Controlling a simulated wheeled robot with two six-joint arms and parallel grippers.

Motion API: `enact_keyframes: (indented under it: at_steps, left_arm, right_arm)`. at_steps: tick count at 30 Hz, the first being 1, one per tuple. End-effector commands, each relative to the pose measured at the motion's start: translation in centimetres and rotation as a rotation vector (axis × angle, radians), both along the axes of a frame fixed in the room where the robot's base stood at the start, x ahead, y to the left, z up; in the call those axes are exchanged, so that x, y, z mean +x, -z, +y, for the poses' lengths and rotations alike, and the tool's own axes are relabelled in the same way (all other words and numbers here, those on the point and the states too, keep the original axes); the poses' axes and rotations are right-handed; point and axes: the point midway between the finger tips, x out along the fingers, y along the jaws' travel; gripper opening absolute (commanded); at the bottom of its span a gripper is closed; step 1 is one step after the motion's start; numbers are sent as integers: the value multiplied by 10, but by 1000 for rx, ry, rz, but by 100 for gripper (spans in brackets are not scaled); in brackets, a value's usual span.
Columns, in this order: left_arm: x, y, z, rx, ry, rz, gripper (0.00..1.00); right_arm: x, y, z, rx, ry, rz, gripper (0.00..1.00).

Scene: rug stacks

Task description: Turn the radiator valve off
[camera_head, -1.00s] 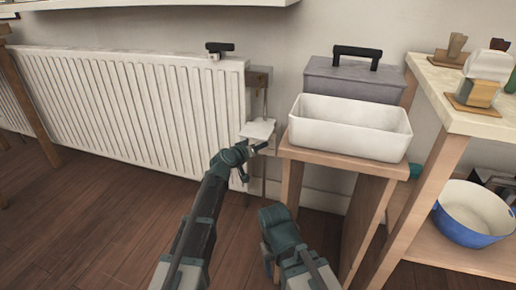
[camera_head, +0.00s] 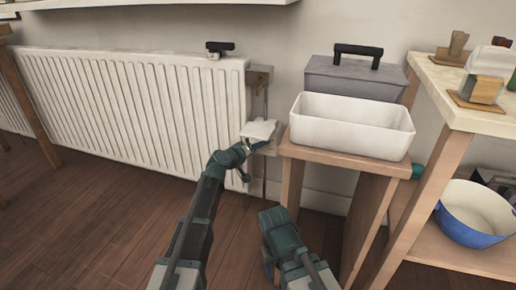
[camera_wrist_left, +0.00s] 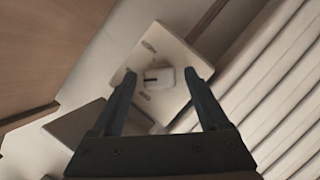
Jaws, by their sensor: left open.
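The valve is a pale knob (camera_wrist_left: 172,80) with a dark slot, on a square white plate (camera_wrist_left: 153,39) with small dark marks that I cannot read. The plate also shows in the head view (camera_head: 262,128), low beside the radiator's right end. My left gripper (camera_wrist_left: 159,78) is open, with one finger on each side of the knob in the wrist view. I cannot tell whether the fingers touch it. In the head view the left gripper (camera_head: 257,145) is at the plate's lower edge, partly hidden by its wrist. My right arm shows, but its fingertips do not.
The ribbed white radiator (camera_head: 130,110) fills the left wall. A shelf with a blue pot (camera_head: 470,228) is at the right.

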Motion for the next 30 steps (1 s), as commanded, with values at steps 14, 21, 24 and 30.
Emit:
enact_keyframes:
  at_steps: [14,21,24,30]
  left_arm:
    - [-57,-21,37,0,-2,0,78]
    - [-92,-33,61,0,-2,0,78]
    - [-101,-36,68,-1,-2,1,78]
    - [-110,-38,74,0,0,0,78]
  right_arm:
    - [0,-21,0,0,0,0,65]
    - [0,-33,0,0,0,0,65]
    - [0,-36,0,0,0,0,65]
    - [0,-38,0,0,0,0,65]
